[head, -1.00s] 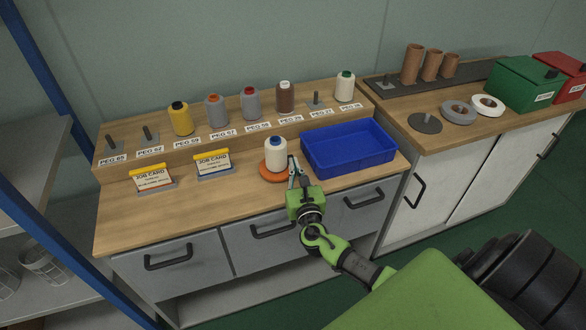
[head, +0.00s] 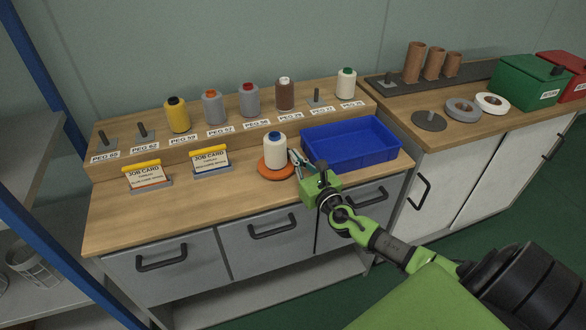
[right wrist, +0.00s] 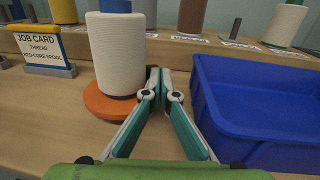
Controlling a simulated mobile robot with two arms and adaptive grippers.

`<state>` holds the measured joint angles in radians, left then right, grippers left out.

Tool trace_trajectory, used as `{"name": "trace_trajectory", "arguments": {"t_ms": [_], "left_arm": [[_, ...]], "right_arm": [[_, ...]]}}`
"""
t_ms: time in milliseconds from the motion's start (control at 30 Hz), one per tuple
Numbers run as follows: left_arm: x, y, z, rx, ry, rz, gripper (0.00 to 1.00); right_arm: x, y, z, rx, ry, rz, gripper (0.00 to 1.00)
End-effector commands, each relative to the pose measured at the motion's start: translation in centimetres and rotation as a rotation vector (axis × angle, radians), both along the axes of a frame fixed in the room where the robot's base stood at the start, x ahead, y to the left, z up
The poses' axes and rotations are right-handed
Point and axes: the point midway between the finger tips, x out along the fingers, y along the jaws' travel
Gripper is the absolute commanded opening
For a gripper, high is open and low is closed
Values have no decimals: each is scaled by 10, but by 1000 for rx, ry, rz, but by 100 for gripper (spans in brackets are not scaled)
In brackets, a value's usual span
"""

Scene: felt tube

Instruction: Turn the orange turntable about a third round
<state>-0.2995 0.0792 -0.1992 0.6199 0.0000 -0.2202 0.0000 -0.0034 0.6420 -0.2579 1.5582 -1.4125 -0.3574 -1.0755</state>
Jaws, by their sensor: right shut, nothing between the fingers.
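The orange turntable (head: 263,172) is a flat disc on the wooden bench, with a white thread cone (head: 274,152) with a blue top standing upright on it. In the right wrist view the turntable (right wrist: 97,104) and the cone (right wrist: 120,55) are at the left. My right gripper (head: 294,155) is shut and empty, just right of the turntable. In the right wrist view its closed fingertips (right wrist: 158,75) are at the disc's right edge; I cannot tell whether they touch it. My left gripper is not in view.
A blue tray (head: 345,161) stands close to the right of my right gripper. Two job card stands (head: 211,161) are to the left. Behind is a raised peg shelf (head: 200,135) with several thread cones. The bench front left is clear.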

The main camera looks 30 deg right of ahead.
Motion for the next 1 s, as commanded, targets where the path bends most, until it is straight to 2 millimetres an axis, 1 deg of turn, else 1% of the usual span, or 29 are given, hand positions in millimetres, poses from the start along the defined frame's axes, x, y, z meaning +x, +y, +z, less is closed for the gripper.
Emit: {"name": "trace_trajectory", "arguments": {"t_ms": [200, 833, 1000], "left_arm": [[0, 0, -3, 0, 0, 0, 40], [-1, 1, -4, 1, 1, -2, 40], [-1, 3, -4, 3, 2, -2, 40]], "right_arm": [[3, -2, 1, 0, -1, -1, 0], [3, -2, 0, -1, 0, -2, 0], [-3, -1, -1, -1, 2, -1, 0]]}}
